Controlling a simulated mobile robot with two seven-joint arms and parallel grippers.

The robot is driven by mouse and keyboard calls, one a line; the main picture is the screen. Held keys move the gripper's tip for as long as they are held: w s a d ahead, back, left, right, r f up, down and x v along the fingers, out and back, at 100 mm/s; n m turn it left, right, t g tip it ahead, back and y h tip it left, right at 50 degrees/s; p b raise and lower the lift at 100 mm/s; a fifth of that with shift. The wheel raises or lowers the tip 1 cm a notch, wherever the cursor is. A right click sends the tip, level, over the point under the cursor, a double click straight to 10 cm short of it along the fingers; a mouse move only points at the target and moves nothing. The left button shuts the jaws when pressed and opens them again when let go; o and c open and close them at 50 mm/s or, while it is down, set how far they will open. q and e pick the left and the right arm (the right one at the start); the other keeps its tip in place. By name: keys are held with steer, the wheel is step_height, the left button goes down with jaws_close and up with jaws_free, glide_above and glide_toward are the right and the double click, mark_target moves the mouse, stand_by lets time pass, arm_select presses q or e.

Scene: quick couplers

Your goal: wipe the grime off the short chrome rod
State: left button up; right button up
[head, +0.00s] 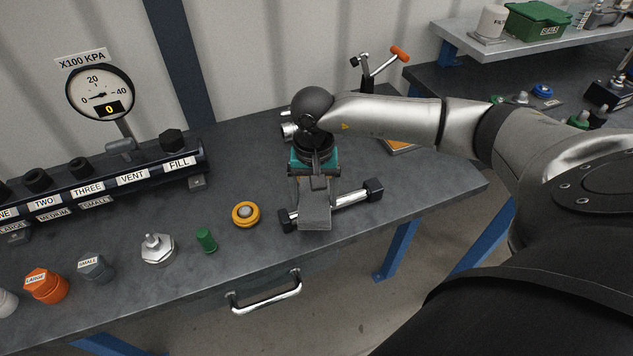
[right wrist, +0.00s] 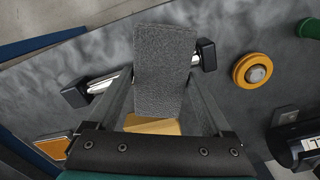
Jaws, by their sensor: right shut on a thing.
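The short chrome rod (head: 349,199) lies across two black end blocks near the front edge of the bench. Its bare chrome also shows in the right wrist view (right wrist: 102,85), left of a grey wiping pad (right wrist: 163,68). My right gripper (head: 314,187) is shut on the pad, and a tan part of it shows between the fingers in the right wrist view. The pad (head: 315,212) lies over the rod's middle and hides that stretch; I cannot tell whether it presses on the metal. No grime is clear on the bare parts. My left gripper is out of view.
A yellow ring fitting (head: 245,214), a green plug (head: 206,240) and a hex fitting (head: 157,248) stand left of the rod. A labelled manifold (head: 120,180) with a gauge (head: 100,93) is at the back left. A drawer handle (head: 266,293) juts out below the bench.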

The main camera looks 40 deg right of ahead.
steer(key=shift+w+d+r+p, duration=0.1)
steer(key=shift+r+p, duration=1.5)
steer(key=shift+r, duration=1.2)
